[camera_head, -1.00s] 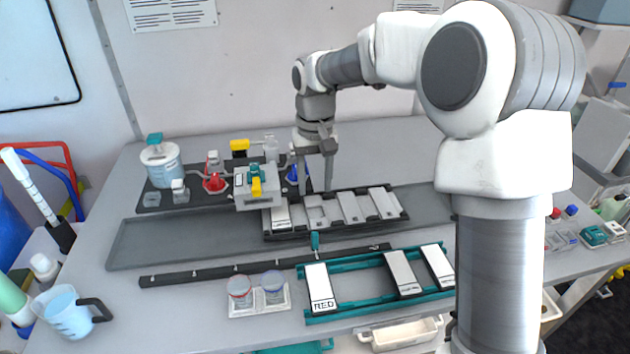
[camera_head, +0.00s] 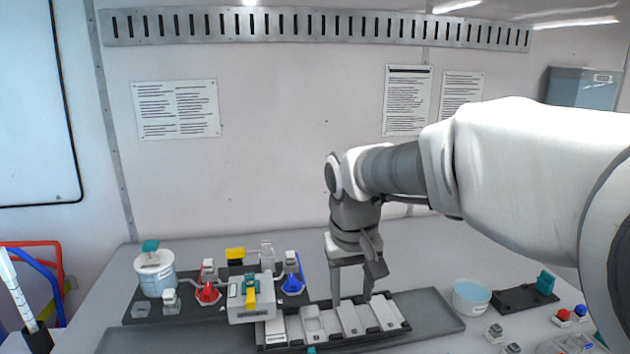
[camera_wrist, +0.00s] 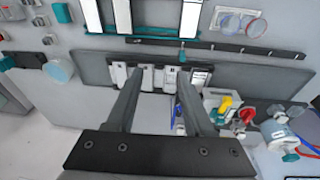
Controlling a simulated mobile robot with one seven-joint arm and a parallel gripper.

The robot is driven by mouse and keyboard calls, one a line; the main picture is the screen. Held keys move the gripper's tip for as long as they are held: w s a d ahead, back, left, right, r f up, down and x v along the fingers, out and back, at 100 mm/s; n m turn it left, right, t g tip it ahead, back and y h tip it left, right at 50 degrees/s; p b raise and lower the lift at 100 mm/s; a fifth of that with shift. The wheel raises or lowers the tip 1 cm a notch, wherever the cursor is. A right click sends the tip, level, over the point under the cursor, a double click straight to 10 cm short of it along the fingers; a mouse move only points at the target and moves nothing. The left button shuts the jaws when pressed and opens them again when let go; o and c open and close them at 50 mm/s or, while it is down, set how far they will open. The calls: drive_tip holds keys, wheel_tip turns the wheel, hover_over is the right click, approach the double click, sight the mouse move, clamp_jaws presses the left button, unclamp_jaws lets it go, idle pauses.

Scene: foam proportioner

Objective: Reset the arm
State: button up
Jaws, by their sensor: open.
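My arm reaches in from the right in the head view, with my gripper (camera_head: 352,298) pointing down over the back of the table. The two fingers are apart with nothing between them. They appear above or just behind the right half of a black rack (camera_head: 352,343) of pale blocks; contact cannot be told in the head view. The wrist view shows the open fingers of my gripper (camera_wrist: 160,74) pointing towards the blocks in the rack (camera_wrist: 170,64).
A grey valve unit (camera_head: 250,305), red (camera_head: 207,293) and blue (camera_head: 292,284) parts and a clear tub (camera_head: 155,276) stand left of my gripper. A round container (camera_head: 471,297) stands to the right. The wall is behind. The teal frame (camera_wrist: 154,38) shows in the wrist view.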

drive_tip(key=s+d+t, duration=0.1)
drive_tip(key=s+d, duration=0.1)
drive_tip(key=s, duration=0.4)
drive_tip(key=s+d+m+t, duration=0.1)
drive_tip(key=s+d, duration=0.2)
drive_tip(key=s, duration=0.2)
drive_tip(key=s+d+r+t, duration=0.1)
drive_tip(key=s+d, duration=0.2)
drive_tip(key=s, duration=0.3)
drive_tip(key=shift+s+m+y, duration=0.3)
drive_tip(key=shift+s, duration=0.05)
